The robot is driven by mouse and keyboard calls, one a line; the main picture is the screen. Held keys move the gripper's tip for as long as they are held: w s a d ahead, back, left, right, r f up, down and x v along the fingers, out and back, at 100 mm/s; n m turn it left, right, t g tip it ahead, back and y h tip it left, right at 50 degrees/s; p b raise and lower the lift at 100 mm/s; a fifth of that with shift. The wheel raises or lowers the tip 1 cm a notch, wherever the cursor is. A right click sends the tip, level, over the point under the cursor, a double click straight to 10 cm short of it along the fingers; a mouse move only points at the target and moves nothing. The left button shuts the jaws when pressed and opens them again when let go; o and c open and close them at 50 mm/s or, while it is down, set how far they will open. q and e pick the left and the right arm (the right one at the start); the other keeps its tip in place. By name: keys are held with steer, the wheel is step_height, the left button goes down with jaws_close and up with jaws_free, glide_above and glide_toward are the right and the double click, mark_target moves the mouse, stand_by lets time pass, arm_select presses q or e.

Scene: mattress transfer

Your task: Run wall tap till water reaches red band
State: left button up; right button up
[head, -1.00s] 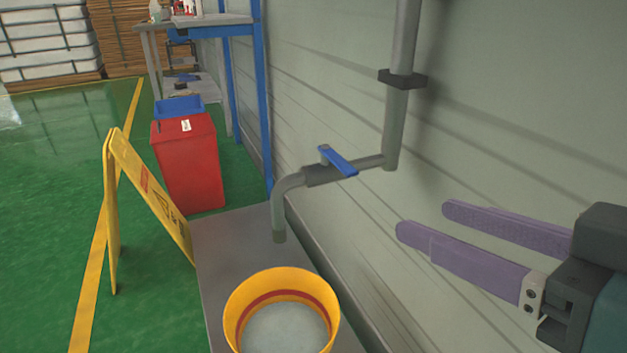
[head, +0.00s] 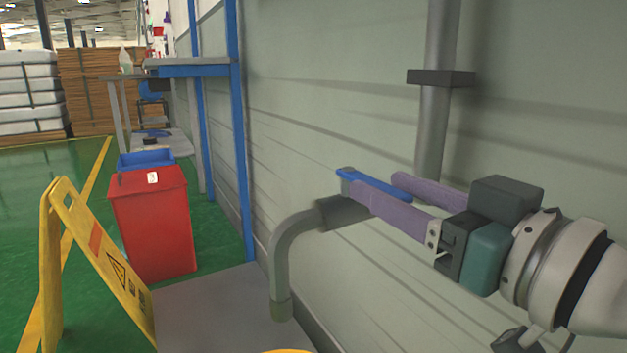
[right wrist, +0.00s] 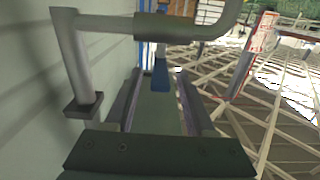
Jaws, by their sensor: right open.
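The wall tap is a grey pipe with a bent spout (head: 285,262) and a blue lever handle (head: 372,184). My right gripper (head: 376,189) is open, with its purple fingers beside the lever. In the right wrist view the blue lever (right wrist: 160,76) shows between the fingertips of the right gripper (right wrist: 158,82); I cannot tell whether they touch it. Only a sliver of the yellow bucket's rim (head: 287,351) shows at the bottom edge of the head view. Its water and red band are out of view. No water stream shows below the spout. My left gripper is not in view.
A grey platform (head: 205,308) lies under the spout. A yellow folding sign (head: 95,260), a red bin (head: 152,225) and a blue-framed shelf (head: 238,130) stand to the left. The vertical pipe (head: 436,120) with a dark clamp runs up the wall behind the gripper.

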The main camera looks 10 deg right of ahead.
mark_target(366, 178)
steer(key=shift+b+x, duration=0.3)
steer(key=shift+x, duration=1.95)
steer(key=shift+c, duration=0.3)
jaws_close()
